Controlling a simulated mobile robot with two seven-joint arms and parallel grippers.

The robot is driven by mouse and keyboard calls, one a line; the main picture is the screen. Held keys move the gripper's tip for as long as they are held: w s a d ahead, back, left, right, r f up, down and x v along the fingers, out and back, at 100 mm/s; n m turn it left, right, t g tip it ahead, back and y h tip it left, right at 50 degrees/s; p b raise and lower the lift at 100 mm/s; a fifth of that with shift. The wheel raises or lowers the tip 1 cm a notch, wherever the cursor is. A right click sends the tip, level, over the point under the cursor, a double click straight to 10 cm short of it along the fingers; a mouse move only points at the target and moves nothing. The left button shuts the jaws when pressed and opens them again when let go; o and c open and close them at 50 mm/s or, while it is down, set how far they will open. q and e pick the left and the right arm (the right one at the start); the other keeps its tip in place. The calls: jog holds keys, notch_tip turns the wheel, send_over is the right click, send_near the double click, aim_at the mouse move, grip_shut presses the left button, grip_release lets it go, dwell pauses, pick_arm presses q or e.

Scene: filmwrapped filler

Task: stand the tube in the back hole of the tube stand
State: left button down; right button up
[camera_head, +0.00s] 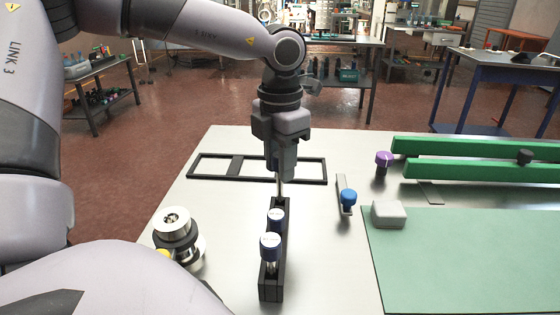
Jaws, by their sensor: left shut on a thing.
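The black tube stand (271,288) is a narrow upright block in the middle front of the table, its length running away from me. My left gripper (281,174) points down above the stand's back end and is shut on the tube (280,189). A thin, shiny lower part of this tube shows, upright, and its top is hidden by the gripper. I cannot tell whether its lower end is inside the back hole. My right gripper is out of view.
A flat black frame (207,177) lies behind the stand. A metal cylinder piece (174,223) is at the left, a blue-knobbed part (348,197) and a grey block (388,214) at the right. A green mat (470,260), green rails (470,171) and a purple knob (383,158) are farther right.

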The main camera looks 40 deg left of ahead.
aim_at(280, 199)
pick_arm(q)
jog(key=shift+b, duration=0.3)
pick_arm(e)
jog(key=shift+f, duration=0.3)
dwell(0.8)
pick_arm(q)
jog(key=shift+f+b, duration=0.75)
jog(key=shift+f, duration=0.05)
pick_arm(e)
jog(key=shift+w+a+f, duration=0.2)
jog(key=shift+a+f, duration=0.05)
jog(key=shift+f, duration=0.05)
pick_arm(q)
jog(key=shift+f+b, duration=1.55)
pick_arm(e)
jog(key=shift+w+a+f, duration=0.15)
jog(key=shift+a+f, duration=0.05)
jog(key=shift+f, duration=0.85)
pick_arm(q)
jog(key=c, duration=0.8)
grip_release()
jog(key=shift+o, duration=0.2)
notch_tip(280, 199, up, 7)
jog(key=shift+f+p, duration=0.2)
jog(key=shift+p, duration=0.1)
jog(key=shift+r, duration=0.3)
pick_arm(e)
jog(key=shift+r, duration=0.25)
